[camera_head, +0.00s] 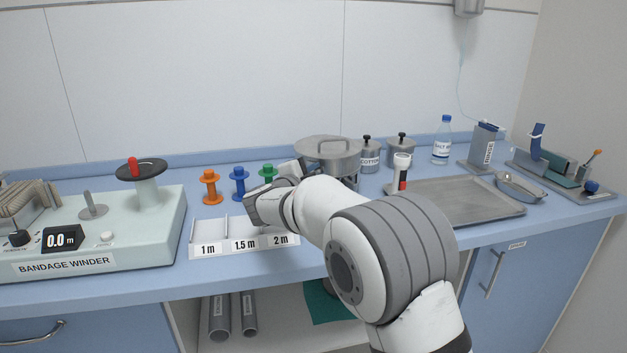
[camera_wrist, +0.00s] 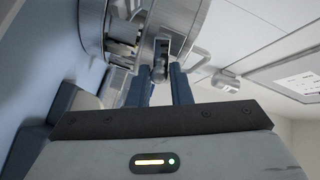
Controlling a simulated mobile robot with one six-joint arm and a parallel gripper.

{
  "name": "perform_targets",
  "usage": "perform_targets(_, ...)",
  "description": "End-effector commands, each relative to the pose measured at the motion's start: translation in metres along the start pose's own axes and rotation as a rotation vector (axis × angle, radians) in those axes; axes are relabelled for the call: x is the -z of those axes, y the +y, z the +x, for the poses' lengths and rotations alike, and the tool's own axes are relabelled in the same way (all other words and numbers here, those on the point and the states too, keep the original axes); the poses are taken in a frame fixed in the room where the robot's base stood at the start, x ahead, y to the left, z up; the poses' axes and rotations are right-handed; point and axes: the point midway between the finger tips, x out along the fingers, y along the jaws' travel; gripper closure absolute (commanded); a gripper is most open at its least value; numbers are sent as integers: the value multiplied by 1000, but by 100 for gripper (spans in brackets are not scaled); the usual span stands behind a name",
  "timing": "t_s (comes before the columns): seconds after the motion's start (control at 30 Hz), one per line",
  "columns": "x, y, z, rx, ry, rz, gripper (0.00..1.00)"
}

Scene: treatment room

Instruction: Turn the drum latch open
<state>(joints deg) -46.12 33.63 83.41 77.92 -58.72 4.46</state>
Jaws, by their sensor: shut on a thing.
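The steel drum (camera_head: 328,148), with a wide handled lid, stands at the back of the counter in the head view. My gripper (camera_head: 302,169) is at the drum's front left side, and my arm hides the drum's lower part. In the wrist view, the drum's curved metal side (camera_wrist: 182,14) is close above my gripper (camera_wrist: 161,76). Its two dark blue fingers are shut on a small metal latch (camera_wrist: 158,69) between them. The latch is mostly hidden between the fingers, so its angle is hard to tell.
Orange (camera_head: 210,187), blue (camera_head: 238,183) and green (camera_head: 267,174) spools stand left of my gripper, behind a labelled tray (camera_head: 208,249). The bandage winder (camera_head: 120,235) is farther left. Canisters, a flashlight-like item (camera_head: 401,172) and an empty metal tray (camera_head: 470,202) are to the right.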

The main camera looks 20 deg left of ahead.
Motion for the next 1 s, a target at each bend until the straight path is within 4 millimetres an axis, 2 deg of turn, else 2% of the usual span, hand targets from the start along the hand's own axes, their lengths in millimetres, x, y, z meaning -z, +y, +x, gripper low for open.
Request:
perform_targets(0.03,-2,9,1,-9,0,16,100)
perform_targets(0.33,-2,10,1,-9,-7,97,100)
perform_targets(0.8,-3,10,1,-9,-9,106,100)
perform_targets(0.83,-3,10,1,-9,-9,106,80)
perform_targets(1.0,-3,8,0,-6,-10,107,66)
